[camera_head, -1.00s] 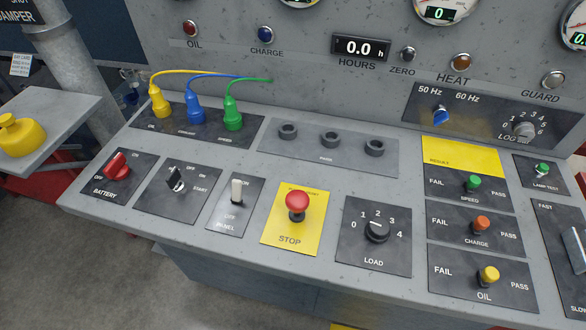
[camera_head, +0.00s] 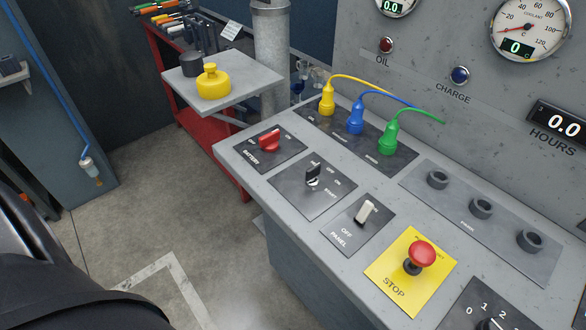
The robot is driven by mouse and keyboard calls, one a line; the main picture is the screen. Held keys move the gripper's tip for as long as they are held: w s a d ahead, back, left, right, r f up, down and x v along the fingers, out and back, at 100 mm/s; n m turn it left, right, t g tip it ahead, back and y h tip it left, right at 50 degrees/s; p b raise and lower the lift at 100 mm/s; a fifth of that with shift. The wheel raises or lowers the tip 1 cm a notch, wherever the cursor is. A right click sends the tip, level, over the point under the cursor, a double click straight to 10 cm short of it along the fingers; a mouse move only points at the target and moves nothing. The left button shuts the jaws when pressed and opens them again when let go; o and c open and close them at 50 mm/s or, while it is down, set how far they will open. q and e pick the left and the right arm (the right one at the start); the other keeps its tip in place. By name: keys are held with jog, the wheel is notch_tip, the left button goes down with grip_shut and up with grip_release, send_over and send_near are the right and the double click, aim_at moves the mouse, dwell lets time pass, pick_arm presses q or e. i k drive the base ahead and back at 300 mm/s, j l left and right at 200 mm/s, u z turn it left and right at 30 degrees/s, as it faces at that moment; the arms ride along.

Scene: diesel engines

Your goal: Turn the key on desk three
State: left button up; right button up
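The key switch (camera_head: 313,176) sits on a dark plate on the grey desk (camera_head: 285,225), between the battery switch and the panel switch. Its plate reads OFF, ON and START. The key has a black upright head with a small bright part at its base. Its exact pointing direction is hard to tell. No gripper shows in the head view, and nothing touches the key. A dark rounded shape fills the lower left corner of the picture.
The red battery switch (camera_head: 270,140) is left of the key. The white panel rocker (camera_head: 365,212) and red STOP button (camera_head: 421,254) are to the right. Yellow (camera_head: 327,101), blue (camera_head: 355,120) and green (camera_head: 388,140) plugs stand behind. A side shelf (camera_head: 235,90) holds a yellow object. Open floor lies left.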

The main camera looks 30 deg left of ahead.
aim_at(313, 181)
jog(key=u, duration=0.85)
jog(key=i+j+z, duration=0.15)
jog(key=z, duration=0.25)
jog(key=i+j+z, duration=0.2)
jog(key=z, duration=0.2)
